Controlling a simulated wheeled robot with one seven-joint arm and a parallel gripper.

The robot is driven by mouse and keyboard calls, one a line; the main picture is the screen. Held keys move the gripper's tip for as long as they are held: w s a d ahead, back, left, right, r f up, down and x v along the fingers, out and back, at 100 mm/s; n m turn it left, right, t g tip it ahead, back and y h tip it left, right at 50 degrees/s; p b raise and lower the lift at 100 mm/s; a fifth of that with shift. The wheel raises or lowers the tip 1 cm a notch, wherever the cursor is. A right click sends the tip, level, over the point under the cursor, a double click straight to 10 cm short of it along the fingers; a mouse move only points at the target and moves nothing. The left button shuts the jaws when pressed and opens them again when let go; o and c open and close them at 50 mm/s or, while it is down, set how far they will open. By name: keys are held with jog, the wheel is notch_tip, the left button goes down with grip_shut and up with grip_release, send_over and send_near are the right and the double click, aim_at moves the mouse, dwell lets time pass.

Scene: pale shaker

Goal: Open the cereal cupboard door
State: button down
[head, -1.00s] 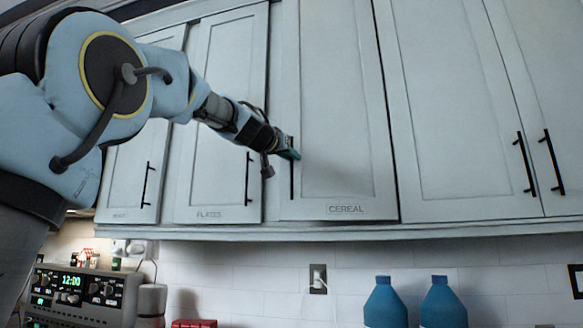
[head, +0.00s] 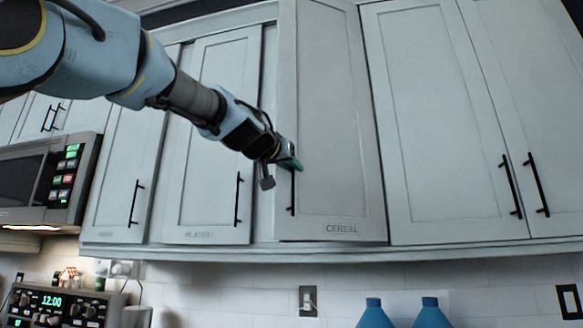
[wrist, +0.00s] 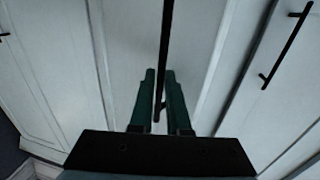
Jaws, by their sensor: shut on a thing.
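The cereal cupboard door (head: 335,130) is a pale panel labelled CEREAL, near the middle of the head view. It stands slightly ajar, its left edge out from the cabinet front. Its vertical black bar handle (head: 292,195) is at the lower left of the door, with the upper part hidden by my gripper. My gripper (head: 290,163) has dark green fingers and is shut on this handle. In the wrist view the handle bar (wrist: 166,40) runs between the two fingers of my gripper (wrist: 160,88).
The closed PLATES door (head: 208,130) is left of the cereal door, with a black handle (head: 238,200). Closed doors (head: 440,120) stand to the right. A microwave (head: 45,180) is at far left. Blue bottles (head: 375,315) stand below. The space before the doors looks free.

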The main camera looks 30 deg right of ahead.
jog(key=c, duration=1.2)
grip_release()
jog(key=shift+s+d, duration=0.1)
jog(key=shift+o, duration=0.2)
jog(key=b+v, duration=0.3)
jog(key=v, duration=0.7)
jog(key=shift+s+a+b, duration=0.15)
jog(key=shift+a+b, duration=0.15)
jog(key=shift+a, duration=0.05)
